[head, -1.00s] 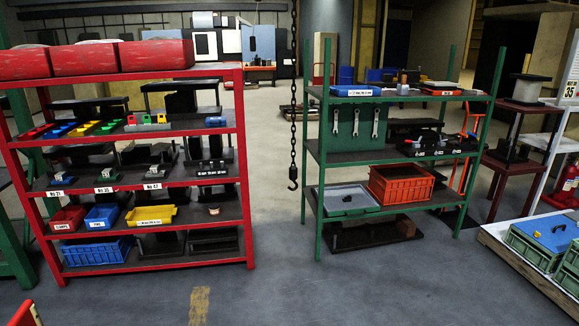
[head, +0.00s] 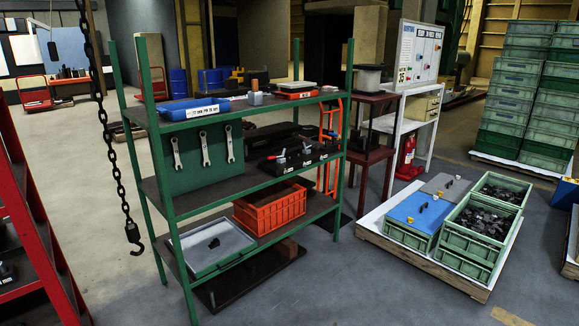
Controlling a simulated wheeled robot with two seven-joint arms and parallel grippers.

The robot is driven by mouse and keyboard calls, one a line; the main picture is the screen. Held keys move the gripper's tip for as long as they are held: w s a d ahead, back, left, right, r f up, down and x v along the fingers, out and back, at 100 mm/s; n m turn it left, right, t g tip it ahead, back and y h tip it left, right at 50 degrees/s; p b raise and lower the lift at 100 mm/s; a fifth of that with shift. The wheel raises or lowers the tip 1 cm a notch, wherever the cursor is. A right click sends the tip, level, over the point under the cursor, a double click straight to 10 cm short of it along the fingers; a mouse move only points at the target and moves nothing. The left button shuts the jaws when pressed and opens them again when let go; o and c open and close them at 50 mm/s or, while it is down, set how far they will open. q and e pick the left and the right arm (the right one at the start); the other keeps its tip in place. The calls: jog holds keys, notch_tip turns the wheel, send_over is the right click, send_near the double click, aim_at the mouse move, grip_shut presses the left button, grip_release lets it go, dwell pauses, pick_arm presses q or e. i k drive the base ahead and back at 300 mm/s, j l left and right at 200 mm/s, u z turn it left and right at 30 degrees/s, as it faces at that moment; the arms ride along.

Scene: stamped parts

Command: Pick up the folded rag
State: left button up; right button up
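I cannot make out a folded rag for certain in the head view. A green shelf rack (head: 163,207) stands in the middle. A grey tray (head: 182,243) on its bottom shelf holds a small dark item (head: 214,243) that is too small to identify. An orange crate (head: 270,207) stands to the right of the tray. Neither of my grippers is in view.
A red rack (head: 45,240) stands at the left edge, and a hook on a chain (head: 133,236) hangs between the racks. A low pallet (head: 437,268) with green crates stands at right. Open floor lies in front of the green rack.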

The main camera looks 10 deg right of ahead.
aim_at(328, 89)
jog(key=i+l+z, duration=0.1)
jog(key=i+z, duration=0.75)
jog(key=i, duration=0.2)
jog(key=i+u, duration=0.2)
jog(key=i, duration=0.2)
jog(key=i+l+u, duration=0.15)
jog(key=i, duration=0.25)
jog(key=i+l+u, duration=0.2)
jog(key=i, duration=0.2)
